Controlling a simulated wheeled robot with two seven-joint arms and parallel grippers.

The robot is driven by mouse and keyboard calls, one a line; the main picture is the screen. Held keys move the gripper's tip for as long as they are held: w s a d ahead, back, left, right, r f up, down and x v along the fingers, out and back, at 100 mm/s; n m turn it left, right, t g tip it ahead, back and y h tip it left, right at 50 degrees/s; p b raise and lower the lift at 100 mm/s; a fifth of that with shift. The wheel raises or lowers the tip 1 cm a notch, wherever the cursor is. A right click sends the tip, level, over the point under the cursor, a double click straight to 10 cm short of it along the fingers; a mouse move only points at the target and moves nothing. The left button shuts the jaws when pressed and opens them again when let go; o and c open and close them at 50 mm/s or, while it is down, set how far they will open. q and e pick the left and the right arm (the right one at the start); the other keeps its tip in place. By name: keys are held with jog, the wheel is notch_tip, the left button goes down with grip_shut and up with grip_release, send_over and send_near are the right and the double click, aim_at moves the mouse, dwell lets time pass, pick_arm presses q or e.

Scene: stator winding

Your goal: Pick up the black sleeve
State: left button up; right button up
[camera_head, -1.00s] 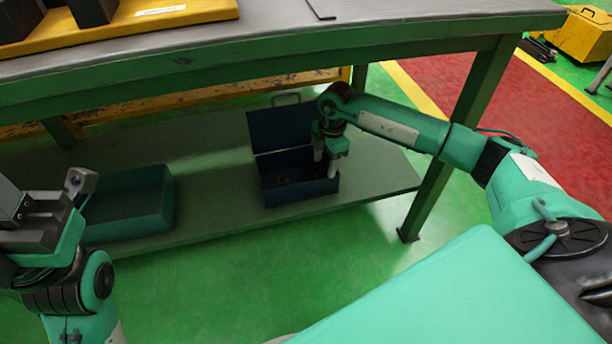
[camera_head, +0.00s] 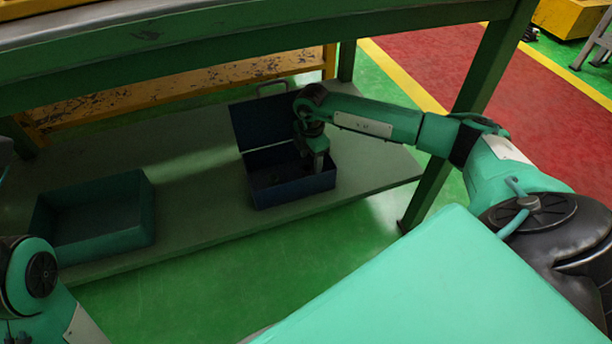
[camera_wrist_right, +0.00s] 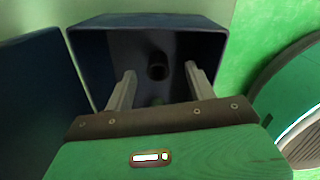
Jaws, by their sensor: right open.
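The black sleeve (camera_wrist_right: 157,66) is a short dark cylinder inside the blue toolbox (camera_wrist_right: 88,70) in the right wrist view. My right gripper (camera_wrist_right: 160,72) is open, with one finger on each side of the sleeve in that picture and no visible contact. In the head view my right gripper (camera_head: 318,160) reaches down into the open blue toolbox (camera_head: 295,192) on the lower shelf. The sleeve cannot be made out clearly there. My left arm shows at the lower left, but its gripper is out of view.
The toolbox's raised lid (camera_head: 262,122) stands at its back. An empty teal bin (camera_head: 135,225) sits left on the lower shelf (camera_head: 200,215). The tabletop edge (camera_head: 200,40) overhangs the shelf, and a green table leg (camera_head: 462,120) stands to the right.

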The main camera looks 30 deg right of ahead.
aim_at(306, 169)
jog(key=shift+w+a+f+b, duration=0.1)
jog(key=shift+a+f+b, duration=0.1)
jog(key=shift+f+b, duration=0.55)
jog(key=shift+w+a+f+b, duration=0.1)
jog(key=shift+a+f+b, duration=0.1)
jog(key=shift+f+b, duration=0.6)
jog(key=shift+w+a+f+b, duration=0.15)
jog(key=shift+f+b, duration=0.3)
jog(key=shift+f, duration=0.6)
jog(key=c, duration=1.1)
